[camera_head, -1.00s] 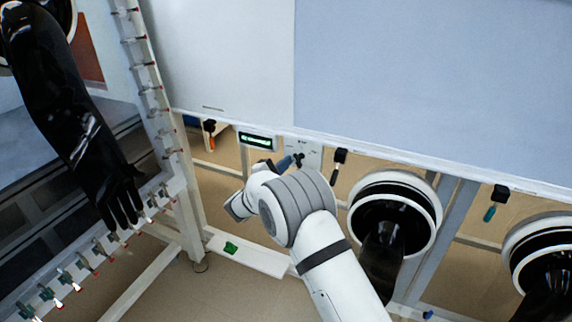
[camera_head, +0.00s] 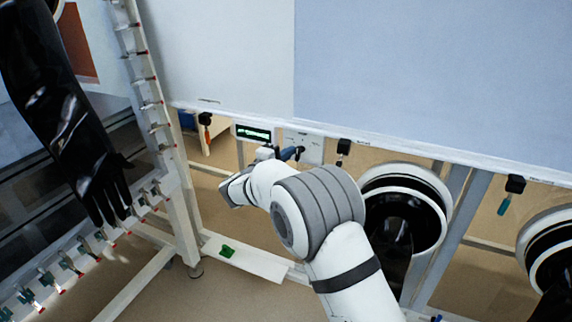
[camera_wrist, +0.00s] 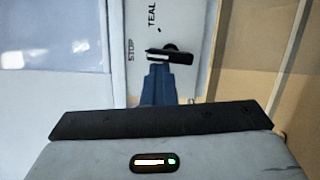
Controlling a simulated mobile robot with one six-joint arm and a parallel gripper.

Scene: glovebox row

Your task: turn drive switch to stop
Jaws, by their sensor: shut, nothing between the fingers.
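The drive switch is a black knob (camera_wrist: 176,54) with a white mark on its left end, on a pale panel (camera_wrist: 190,20) in the wrist view. The mark lies on the side of the printed word STOP (camera_wrist: 131,50). Another label, TEAL, stands above. My gripper (camera_wrist: 158,68) has its blue fingers together, with nothing between them. Their tips are right at the knob's lower edge; I cannot tell whether they touch. In the head view my gripper (camera_head: 290,153) is at the panel (camera_head: 312,146), with the dark knob (camera_head: 300,153) just right of its tips.
A small green-lit display (camera_head: 254,134) is left of the switch panel. Round glove ports with black gloves (camera_head: 400,215) are close to the right of my arm. A white frame post (camera_head: 178,190) and a long black glove (camera_head: 75,125) stand left. Dark holders hang under the upper panel.

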